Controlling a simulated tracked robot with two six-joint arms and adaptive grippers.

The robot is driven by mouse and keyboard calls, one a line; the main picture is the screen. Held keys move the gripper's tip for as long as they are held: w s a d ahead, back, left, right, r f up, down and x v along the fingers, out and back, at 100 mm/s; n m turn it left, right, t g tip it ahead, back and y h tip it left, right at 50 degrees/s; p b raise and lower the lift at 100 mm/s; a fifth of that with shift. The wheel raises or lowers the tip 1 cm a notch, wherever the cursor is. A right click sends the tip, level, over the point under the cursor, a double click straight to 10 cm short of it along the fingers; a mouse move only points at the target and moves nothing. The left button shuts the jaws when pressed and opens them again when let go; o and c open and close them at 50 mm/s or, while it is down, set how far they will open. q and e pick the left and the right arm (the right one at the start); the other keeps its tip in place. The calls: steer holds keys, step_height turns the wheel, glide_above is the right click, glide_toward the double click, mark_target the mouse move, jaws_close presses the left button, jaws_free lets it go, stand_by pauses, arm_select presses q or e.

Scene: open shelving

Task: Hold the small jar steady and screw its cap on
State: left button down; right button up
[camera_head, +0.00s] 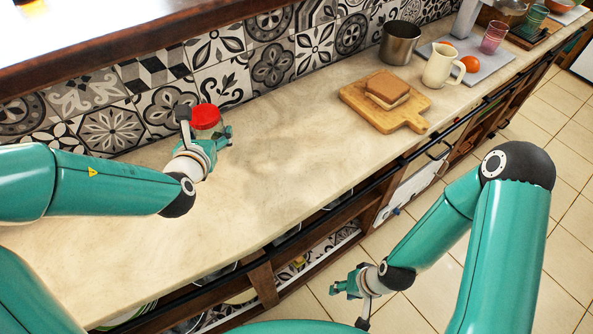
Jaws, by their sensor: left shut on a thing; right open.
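A round red thing (206,114) is at the back of the counter, close to the tiled wall. It looks like the jar's cap or the top of the small jar, but I cannot tell which. My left gripper (204,128) is shut on it, with one finger on its left and one on its right. The gripper hides whatever is below the red top. I see no separate cap lying on the counter. My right gripper (352,286) is open and empty, low in front of the counter and away from the red thing.
A wooden board (386,109) with a bread-like block (387,89) lies farther along the counter. Beyond it are a metal pot (400,43), a cream mug (440,65), an orange fruit (471,64) and a pink cup (494,37). The counter's middle (290,150) is clear.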

arm_select(q)
steer(key=shift+a+r, duration=0.15)
arm_select(e)
steer(key=o, duration=0.4)
arm_select(q)
steer(key=shift+r, duration=0.2)
arm_select(e)
steer(key=shift+o, duration=1.4)
steer(key=o, duration=0.3)
steer(key=shift+f, duration=0.15)
arm_select(q)
steer(key=s+d+r, duration=0.2)
steer(key=d+r, duration=0.5)
steer(key=d, duration=0.2)
steer(key=s+d+r, duration=0.2)
steer(key=d+r, duration=0.5)
steer(key=d, duration=0.3)
steer(key=shift+s+d+h, duration=0.3)
steer(key=shift+s, duration=0.05)
arm_select(e)
steer(key=shift+f, duration=0.1)
arm_select(q)
steer(key=shift+r, duration=0.1)
